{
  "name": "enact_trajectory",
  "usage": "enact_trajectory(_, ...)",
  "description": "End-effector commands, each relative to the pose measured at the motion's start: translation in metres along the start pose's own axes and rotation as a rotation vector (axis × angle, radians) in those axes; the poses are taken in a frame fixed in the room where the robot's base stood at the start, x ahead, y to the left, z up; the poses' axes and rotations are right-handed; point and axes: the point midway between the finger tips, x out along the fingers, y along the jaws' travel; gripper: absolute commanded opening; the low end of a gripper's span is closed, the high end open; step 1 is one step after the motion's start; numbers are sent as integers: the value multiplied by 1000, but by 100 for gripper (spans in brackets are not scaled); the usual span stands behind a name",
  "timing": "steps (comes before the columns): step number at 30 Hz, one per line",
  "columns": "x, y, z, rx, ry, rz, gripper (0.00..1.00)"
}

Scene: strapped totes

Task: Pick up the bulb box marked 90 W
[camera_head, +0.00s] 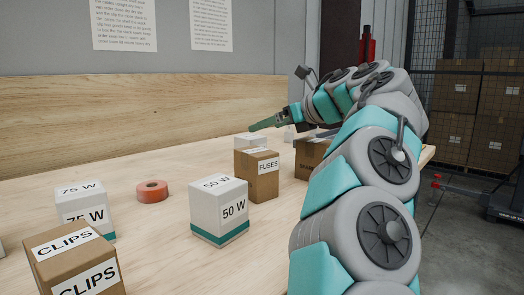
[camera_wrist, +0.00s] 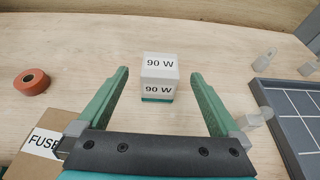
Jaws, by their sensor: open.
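The white bulb box marked 90 W (camera_wrist: 160,72) stands upright on the table in the wrist view, with a teal band at its base. My gripper (camera_wrist: 160,90) is open, its two green fingers apart on the left and right of the box in the picture. The box is ahead of the gripper's body and not gripped; I cannot tell whether the fingertips are down at its height. In the head view, my gripper (camera_head: 254,127) is over the far part of the table, above a white box (camera_head: 249,140) whose marking I cannot read, partly hidden behind the FUSES box.
The FUSES box (camera_head: 257,174) stands close to my gripper. Boxes marked 50 W (camera_head: 218,208), 75 W (camera_head: 84,207) and CLIPS (camera_head: 76,264) stand nearer. Orange tape (camera_head: 152,191) lies left. A dark gridded tray (camera_wrist: 295,125) is at the right in the wrist view.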

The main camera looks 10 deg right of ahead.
Motion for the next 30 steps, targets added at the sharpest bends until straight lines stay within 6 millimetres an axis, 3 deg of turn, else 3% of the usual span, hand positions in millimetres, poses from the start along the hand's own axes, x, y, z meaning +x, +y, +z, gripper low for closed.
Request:
enact_trajectory(5,11,4,-5,-13,20,18,100)
enact_trajectory(15,63,4,-5,-11,18,18,100)
enact_trajectory(23,81,2,-7,-9,15,14,100)
enact_trajectory(30,114,1,-10,-13,17,15,100)
